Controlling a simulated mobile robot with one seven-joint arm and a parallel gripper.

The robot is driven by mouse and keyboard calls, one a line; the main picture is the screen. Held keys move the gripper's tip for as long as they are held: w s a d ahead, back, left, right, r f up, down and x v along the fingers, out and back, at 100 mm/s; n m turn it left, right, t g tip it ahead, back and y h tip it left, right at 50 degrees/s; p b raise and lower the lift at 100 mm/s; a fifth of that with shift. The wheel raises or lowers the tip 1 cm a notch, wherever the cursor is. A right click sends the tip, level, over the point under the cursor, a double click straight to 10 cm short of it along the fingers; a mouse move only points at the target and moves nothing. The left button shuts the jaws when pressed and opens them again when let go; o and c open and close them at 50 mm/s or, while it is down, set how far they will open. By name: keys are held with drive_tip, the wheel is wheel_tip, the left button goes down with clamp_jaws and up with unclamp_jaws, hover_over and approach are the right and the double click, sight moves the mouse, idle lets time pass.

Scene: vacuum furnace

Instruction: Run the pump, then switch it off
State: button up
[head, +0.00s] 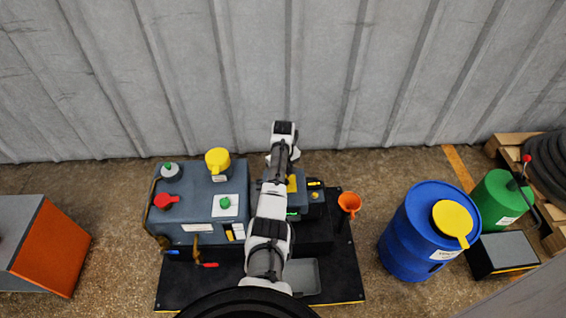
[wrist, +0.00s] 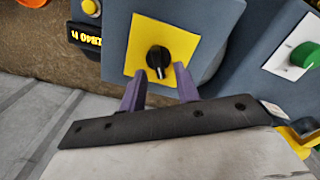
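A black rotary knob (wrist: 158,58) sits on a yellow plate (wrist: 180,42) on the blue-grey pump housing (wrist: 222,18) in the wrist view. The yellow plate also shows in the head view (head: 292,184), partly hidden by my arm. My gripper (wrist: 161,72) has two purple fingers, spread apart, with tips close to the knob's near end, one on either side. I cannot tell whether they touch it. A green button on a white plate (wrist: 303,55) is at the right in the wrist view. In the head view my arm hides the gripper.
An orange-sided box (head: 52,250) is at left. A corrugated wall (head: 330,70) stands behind.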

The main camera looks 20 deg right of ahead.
wheel_tip(320, 180, up, 13)
idle(0.3)
idle(0.4)
